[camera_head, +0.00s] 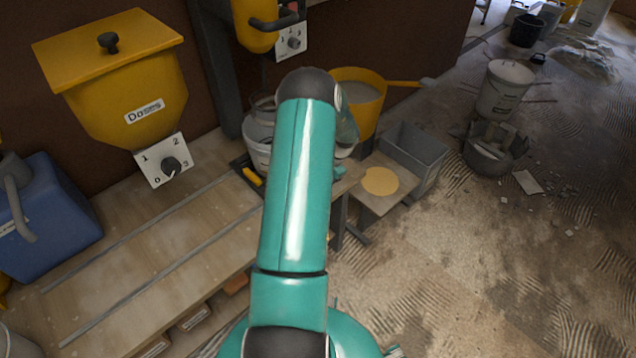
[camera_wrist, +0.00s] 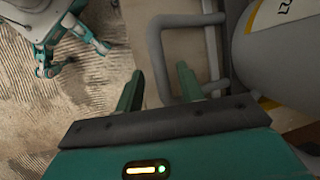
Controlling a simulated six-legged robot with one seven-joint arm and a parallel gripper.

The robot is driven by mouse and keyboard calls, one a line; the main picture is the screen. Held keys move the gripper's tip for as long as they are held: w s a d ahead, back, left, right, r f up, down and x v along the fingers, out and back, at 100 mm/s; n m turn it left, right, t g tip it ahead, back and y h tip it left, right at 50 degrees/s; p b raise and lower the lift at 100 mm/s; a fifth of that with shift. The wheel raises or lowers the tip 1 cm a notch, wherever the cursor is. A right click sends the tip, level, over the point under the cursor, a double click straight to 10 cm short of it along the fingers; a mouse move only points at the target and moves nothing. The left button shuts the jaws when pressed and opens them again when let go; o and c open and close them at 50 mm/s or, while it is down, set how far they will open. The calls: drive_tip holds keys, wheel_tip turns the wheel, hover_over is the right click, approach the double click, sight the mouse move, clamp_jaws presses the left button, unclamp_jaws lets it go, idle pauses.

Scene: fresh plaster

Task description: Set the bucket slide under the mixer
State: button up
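In the head view a pale bucket (camera_head: 256,148) stands at the far end of the bench rails, partly hidden by my arm. A dark slide with a yellow grip (camera_head: 252,176) shows at its foot. The yellow mixer (camera_head: 256,28) hangs on the wall above and behind it. My gripper (camera_wrist: 158,88) is open in the wrist view. A grey bar handle (camera_wrist: 157,60) runs between its two teal fingers, with a gap visible on both sides. A grey rounded vessel (camera_wrist: 280,50) with a label is just right of the handle. In the head view my arm hides most of the gripper.
A yellow doser hopper (camera_head: 125,85) with a dial is on the left wall. A blue canister (camera_head: 50,220) stands on the bench (camera_head: 150,265). A yellow bucket (camera_head: 360,98) and a grey bin (camera_head: 418,150) stand beyond my arm.

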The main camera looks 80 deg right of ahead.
drive_tip(key=v, duration=1.3)
drive_tip(key=shift+r, duration=0.35)
drive_tip(key=shift+s+d, duration=0.1)
drive_tip(key=shift+d, duration=0.05)
